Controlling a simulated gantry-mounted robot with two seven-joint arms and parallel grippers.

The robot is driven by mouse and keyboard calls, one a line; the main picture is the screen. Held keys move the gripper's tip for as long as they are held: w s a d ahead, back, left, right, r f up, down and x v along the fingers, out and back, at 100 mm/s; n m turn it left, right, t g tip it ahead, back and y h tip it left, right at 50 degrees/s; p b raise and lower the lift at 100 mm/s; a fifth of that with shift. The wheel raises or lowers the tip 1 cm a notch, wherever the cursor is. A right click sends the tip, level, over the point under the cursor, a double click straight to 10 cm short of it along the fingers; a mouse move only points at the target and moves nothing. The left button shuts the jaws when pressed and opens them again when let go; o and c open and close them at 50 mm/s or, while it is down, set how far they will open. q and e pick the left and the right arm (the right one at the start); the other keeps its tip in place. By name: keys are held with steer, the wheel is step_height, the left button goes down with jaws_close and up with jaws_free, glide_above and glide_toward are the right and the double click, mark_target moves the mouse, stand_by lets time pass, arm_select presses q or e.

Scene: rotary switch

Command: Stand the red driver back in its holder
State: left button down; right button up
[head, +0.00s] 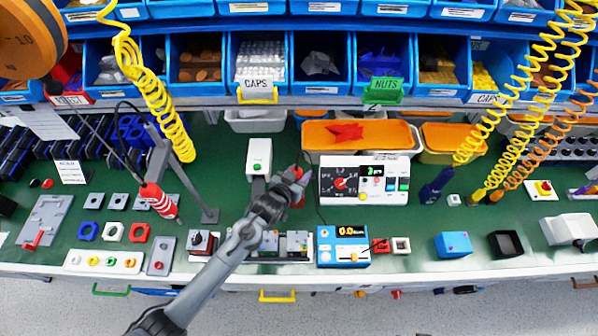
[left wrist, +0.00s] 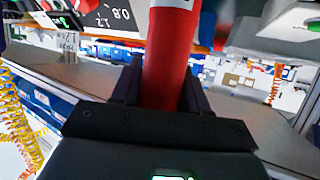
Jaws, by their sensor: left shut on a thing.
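My left gripper (head: 296,184) is shut on a red driver near the middle of the bench, just left of the white instrument panel. In the left wrist view the red driver (left wrist: 172,55) is a thick red cylinder with a white band at the top edge, between the dark fingers of the gripper (left wrist: 160,95). In the head view only a small red part of it shows beside the gripper; its tip is hidden. I cannot tell which item is its holder. My right gripper is not in view.
A red tool (head: 158,201) hangs on a cable beside a grey stand (head: 209,214). The white instrument panel (head: 385,192) and a blue meter (head: 343,247) stand close right of the gripper. Green bench is clear around (head: 420,225).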

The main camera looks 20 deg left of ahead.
arm_select(q)
steer(key=shift+f, duration=0.6)
stand_by(1.1)
steer(key=shift+c, duration=2.4)
jaws_free()
steer(key=shift+f, duration=0.15)
steer(key=p+v, duration=0.1)
steer(key=v, duration=1)
steer(key=shift+w, duration=0.15)
